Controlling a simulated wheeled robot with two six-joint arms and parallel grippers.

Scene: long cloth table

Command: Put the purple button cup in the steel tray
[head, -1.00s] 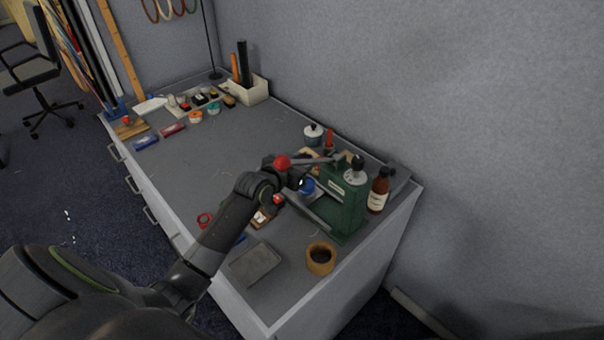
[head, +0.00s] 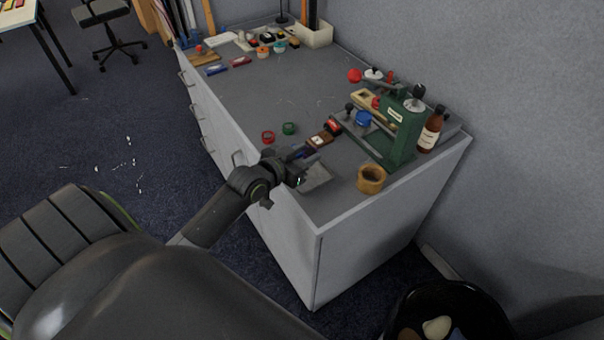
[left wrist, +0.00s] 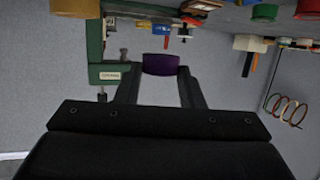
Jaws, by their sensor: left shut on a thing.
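The purple button cup (left wrist: 160,65) is between the fingertips of my left gripper in the left wrist view; I cannot make it out in the head view. My left gripper (head: 302,167) is shut on the cup. In the head view it is over or beside a flat grey tray (head: 322,178), which looks like the steel tray, near the table's front edge. The gripper partly hides this tray, and I cannot tell the height between them. My right gripper is not in view.
A green press (head: 400,130) with a red-knobbed lever stands behind, beside a brown bottle (head: 431,130). A tan round pot (head: 371,179) stands to the tray's right. Red (head: 268,136) and green (head: 289,128) rings lie to its left. The table's middle left is largely clear.

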